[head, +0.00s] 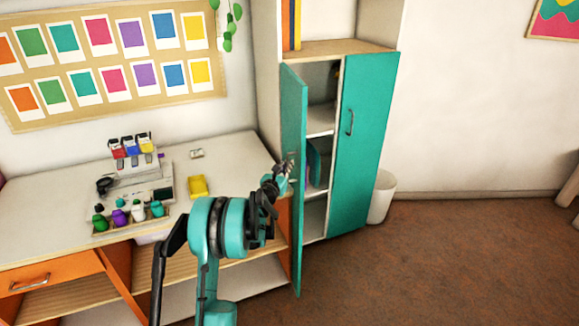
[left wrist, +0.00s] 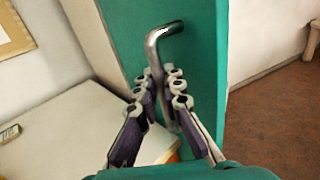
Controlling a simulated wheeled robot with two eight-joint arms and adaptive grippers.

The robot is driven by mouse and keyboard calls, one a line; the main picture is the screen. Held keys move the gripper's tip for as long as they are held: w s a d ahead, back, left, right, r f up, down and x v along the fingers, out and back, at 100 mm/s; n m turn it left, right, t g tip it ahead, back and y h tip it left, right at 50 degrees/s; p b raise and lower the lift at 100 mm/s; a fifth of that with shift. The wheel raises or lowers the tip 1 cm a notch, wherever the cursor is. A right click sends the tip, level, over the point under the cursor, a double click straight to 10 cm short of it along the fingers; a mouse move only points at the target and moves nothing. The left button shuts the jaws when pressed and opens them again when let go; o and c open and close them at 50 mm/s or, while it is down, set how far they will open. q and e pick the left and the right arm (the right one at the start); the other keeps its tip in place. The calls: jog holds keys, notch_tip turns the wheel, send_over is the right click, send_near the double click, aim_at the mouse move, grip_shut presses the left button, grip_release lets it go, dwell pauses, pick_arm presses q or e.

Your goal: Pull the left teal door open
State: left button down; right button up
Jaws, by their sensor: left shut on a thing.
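The left teal door (head: 294,110) of the tall cabinet stands swung out, seen nearly edge-on, with the shelves behind it showing. In the left wrist view the door (left wrist: 205,65) fills the middle, with its bent metal handle (left wrist: 165,33) in front. My left gripper (left wrist: 160,88) is shut on the handle, with its fingers on either side of the bar. In the head view the left gripper (head: 284,170) is at the door's handle, which is mostly hidden. My right gripper is not in view.
The right teal door (head: 361,135) is shut. A white bin (head: 382,198) stands beside the cabinet. The desk (head: 235,150) to the left holds a yellow tray (head: 198,187) and several small bottles. The brown floor (head: 440,260) at right is clear.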

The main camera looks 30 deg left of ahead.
pick_arm(q)
jog(key=shift+s+a, duration=0.25)
jog(key=shift+a, duration=0.25)
jog(key=c, duration=1.6)
grip_release()
jog(key=shift+s+a, duration=0.1)
jog(key=shift+a, duration=0.05)
jog(key=s+d, duration=0.2)
jog(key=s, duration=0.9)
jog(key=shift+s+d, duration=0.15)
jog(key=shift+s, duration=0.25)
